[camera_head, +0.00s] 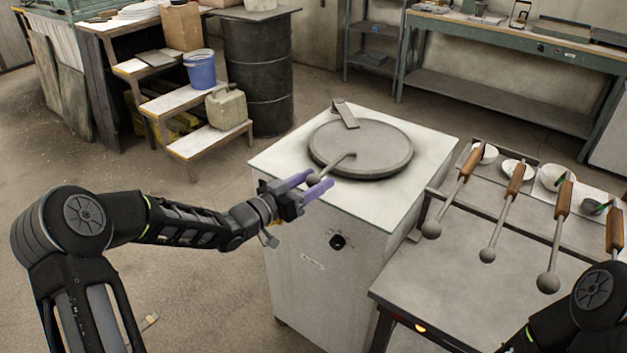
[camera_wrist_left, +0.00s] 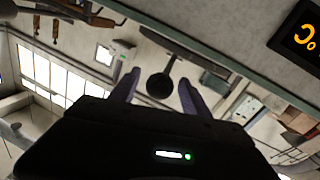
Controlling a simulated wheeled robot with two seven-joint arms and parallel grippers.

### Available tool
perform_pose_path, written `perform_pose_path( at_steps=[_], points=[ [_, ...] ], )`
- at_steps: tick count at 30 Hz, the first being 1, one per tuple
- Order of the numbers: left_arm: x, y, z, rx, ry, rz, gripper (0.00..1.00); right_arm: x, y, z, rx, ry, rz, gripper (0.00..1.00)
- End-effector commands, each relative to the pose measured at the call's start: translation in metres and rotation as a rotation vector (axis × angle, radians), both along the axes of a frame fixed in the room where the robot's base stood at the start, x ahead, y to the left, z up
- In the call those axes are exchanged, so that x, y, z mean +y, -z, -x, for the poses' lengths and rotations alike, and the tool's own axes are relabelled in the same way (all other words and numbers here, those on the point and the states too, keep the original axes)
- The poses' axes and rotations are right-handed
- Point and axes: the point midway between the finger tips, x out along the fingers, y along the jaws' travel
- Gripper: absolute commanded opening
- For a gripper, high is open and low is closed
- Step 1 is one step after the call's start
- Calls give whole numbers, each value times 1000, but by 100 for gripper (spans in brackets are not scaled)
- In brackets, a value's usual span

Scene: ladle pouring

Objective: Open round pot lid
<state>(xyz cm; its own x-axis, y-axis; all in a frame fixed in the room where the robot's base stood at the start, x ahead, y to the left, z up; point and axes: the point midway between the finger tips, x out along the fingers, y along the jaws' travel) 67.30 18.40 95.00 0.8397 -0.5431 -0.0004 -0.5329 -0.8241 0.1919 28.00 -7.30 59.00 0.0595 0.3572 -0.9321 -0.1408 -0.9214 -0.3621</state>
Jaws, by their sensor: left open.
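The round grey pot lid (camera_head: 380,142) lies flat on top of the white cabinet (camera_head: 420,165), closed over the round opening. Its handle is a thin rod that reaches from the lid toward my left arm and ends in a ball knob (camera_head: 313,179). My left gripper (camera_head: 317,184) is open, with its purple fingers around or very close to the knob. In the left wrist view the dark knob (camera_wrist_left: 159,86) shows between the two spread fingers (camera_wrist_left: 157,92), not clamped. A hinge plate (camera_head: 345,114) stands at the lid's far side. My right gripper is out of view.
Several ladles with wooden handles (camera_head: 515,180) rest on a rack over the grey table (camera_head: 440,285) at right, with bowls (camera_head: 555,177) behind them. Steps with a blue bucket (camera_head: 200,69) and a dark barrel (camera_head: 257,70) stand behind left.

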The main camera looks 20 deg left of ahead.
Motion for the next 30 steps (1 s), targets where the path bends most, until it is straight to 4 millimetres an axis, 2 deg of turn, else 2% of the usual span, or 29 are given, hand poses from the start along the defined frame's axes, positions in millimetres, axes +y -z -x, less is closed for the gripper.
perform_pose_path(
  at_steps=[5, 24, 30],
  points=[
    [0, 0, 0, 0, 0, 0, 54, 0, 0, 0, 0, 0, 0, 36],
    [0, 0, 0, 0, 0, 0, 2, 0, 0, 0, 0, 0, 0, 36],
    [0, 0, 0, 0, 0, 0, 0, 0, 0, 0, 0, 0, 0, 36]
  ],
)
